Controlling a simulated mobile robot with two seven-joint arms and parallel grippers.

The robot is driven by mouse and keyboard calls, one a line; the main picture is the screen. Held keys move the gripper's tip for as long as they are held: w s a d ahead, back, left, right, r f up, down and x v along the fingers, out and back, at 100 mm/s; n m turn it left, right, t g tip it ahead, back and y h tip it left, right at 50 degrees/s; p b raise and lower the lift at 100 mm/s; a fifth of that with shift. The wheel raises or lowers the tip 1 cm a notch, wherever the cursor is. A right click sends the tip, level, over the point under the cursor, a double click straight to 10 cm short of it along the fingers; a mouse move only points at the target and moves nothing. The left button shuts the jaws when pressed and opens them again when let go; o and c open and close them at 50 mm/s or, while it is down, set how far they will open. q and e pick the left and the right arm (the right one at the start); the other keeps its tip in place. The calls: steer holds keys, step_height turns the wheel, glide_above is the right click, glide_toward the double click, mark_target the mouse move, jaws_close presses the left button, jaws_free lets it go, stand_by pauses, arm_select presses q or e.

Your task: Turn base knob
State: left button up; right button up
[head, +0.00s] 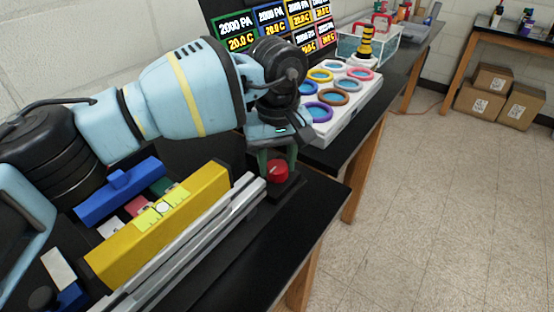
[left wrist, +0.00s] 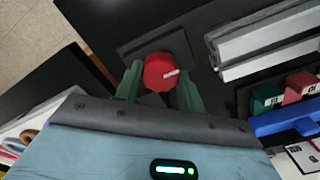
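The red knob (head: 277,171) sits on a dark base at the end of the metal extrusions, near the table's right edge. A pale pointer mark shows on its face. In the left wrist view the knob (left wrist: 160,72) lies between the tips of my left gripper (left wrist: 158,84). The two green fingers stand apart, one on each side of the knob; I cannot tell whether they touch it. In the head view my left gripper (head: 276,160) points down from above at the knob. My right gripper is not in view.
Silver extrusions (head: 205,240) and a yellow block (head: 160,225) lie left of the knob, with a blue bar (head: 120,190) behind. A white tray of coloured rings (head: 345,100) stands beyond. The black table (head: 290,235) is bare in front of the knob.

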mark_target(277, 165)
arm_select(q)
steer(key=o, duration=0.5)
steer(key=shift+c, duration=0.2)
steer(key=shift+r, duration=4)
